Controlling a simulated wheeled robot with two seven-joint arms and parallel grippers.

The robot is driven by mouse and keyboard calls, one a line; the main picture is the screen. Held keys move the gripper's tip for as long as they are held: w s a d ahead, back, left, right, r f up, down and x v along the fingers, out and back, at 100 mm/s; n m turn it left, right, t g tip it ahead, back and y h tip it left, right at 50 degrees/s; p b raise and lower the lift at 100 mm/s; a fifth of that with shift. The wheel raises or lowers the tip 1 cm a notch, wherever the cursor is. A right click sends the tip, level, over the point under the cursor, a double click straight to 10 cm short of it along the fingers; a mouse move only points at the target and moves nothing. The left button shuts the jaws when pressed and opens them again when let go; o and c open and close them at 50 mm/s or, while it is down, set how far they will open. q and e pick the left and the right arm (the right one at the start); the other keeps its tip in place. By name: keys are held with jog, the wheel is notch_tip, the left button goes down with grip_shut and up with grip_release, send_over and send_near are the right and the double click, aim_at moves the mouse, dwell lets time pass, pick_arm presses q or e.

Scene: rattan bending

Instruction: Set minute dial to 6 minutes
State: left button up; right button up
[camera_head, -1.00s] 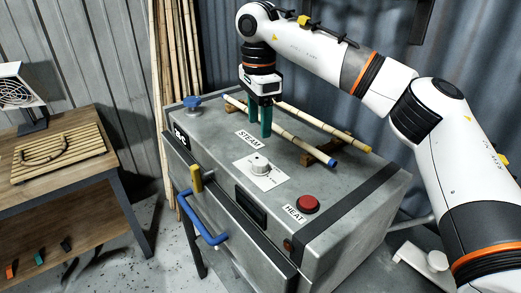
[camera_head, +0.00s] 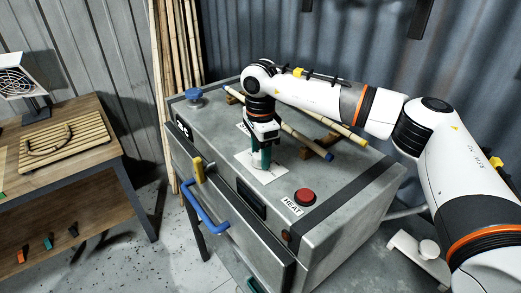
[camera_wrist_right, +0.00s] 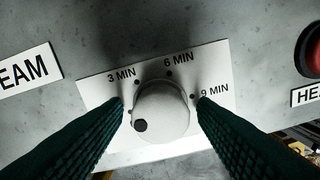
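The minute dial is a pale round knob (camera_wrist_right: 162,108) on a white plate (camera_wrist_right: 91,91) marked 3 MIN, 6 MIN and 9 MIN. In the right wrist view its dark dot sits at the lower left, away from the 6 MIN mark (camera_wrist_right: 169,73). My right gripper (camera_wrist_right: 162,100) points down with one green finger on each side of the knob. Slim gaps show between the fingers and knob, so it looks open. In the head view the right gripper (camera_head: 262,160) hides the knob. A small green piece (camera_head: 252,285) at the bottom edge looks like my left gripper's fingertip; the rest is out of frame.
The metal steam box (camera_head: 215,125) carries a red HEAT button (camera_head: 305,196), a blue knob (camera_head: 193,96) and bamboo poles (camera_head: 307,142) behind the dial. A blue handle (camera_head: 207,217) and yellow handle (camera_head: 199,171) are on its front. A wooden table (camera_head: 92,158) stands left.

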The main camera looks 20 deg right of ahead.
jog(key=c, duration=0.8)
jog(key=shift+m+b, duration=0.6)
jog(key=shift+b, duration=0.05)
jog(key=m+b, duration=0.2)
jog(key=m, duration=0.1)
jog(key=shift+f+b, duration=0.1)
jog(key=shift+b, duration=0.3)
jog(key=m+b, duration=0.1)
jog(key=m, duration=0.2)
jog(key=shift+b, duration=0.35)
jog(key=m+b, duration=0.1)
jog(key=m, duration=0.2)
jog(key=shift+m+b, duration=0.3)
jog(key=shift+b, duration=0.1)
jog(key=m+b, duration=0.2)
jog(key=m, duration=0.4)
jog(key=shift+r, duration=0.2)
jog(key=m+b, duration=0.1)
jog(key=m, duration=0.2)
jog(key=shift+m+b, duration=0.35)
jog(key=shift+m, duration=0.05)
jog(key=shift+w+r+m+b, duration=0.15)
jog(key=shift+m+b, duration=0.25)
jog(key=shift+m, duration=1.1)
